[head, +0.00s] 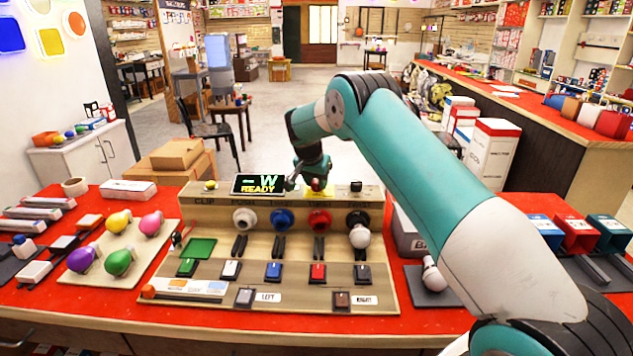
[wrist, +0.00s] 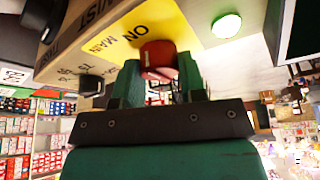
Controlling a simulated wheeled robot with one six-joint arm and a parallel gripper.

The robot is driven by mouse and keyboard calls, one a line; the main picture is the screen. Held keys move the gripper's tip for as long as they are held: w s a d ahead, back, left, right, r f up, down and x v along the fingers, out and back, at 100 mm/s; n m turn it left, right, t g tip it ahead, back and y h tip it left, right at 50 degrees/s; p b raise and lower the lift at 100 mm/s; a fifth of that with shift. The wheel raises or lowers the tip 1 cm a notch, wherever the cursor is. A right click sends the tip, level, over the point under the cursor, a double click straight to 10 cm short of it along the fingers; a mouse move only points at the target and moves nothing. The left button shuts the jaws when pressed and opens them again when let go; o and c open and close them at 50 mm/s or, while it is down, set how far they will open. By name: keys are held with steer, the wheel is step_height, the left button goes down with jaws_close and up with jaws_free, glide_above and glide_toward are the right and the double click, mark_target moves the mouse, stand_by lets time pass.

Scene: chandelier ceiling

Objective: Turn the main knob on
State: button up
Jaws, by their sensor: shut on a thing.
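The main knob is red and sits on a yellow label reading MAIN and ON in the wrist view (wrist: 158,57). My gripper (wrist: 159,72) is shut on it, with one green finger on each side. In the head view my gripper (head: 316,180) reaches down to the top of the wooden test board (head: 203,212), where the knob is mostly hidden behind it. A black display (head: 257,184) left of the gripper reads READY. A small round lamp (wrist: 226,25) on the board glows green in the wrist view.
Several coloured sockets and switches fill the board below. A white bulb (head: 360,237) is in the right socket. Coloured bulbs lie on a tray (head: 90,268) at left. Another white bulb (head: 432,275) lies at right, near my arm. Boxes line the red counter's right side.

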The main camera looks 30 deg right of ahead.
stand_by(0.3)
steer(key=o, duration=0.9)
steer(key=shift+r, duration=0.1)
steer(key=b+v, duration=0.2)
steer(key=v, duration=1.5)
steer(key=shift+a, duration=0.2)
steer(key=shift+s, duration=0.1)
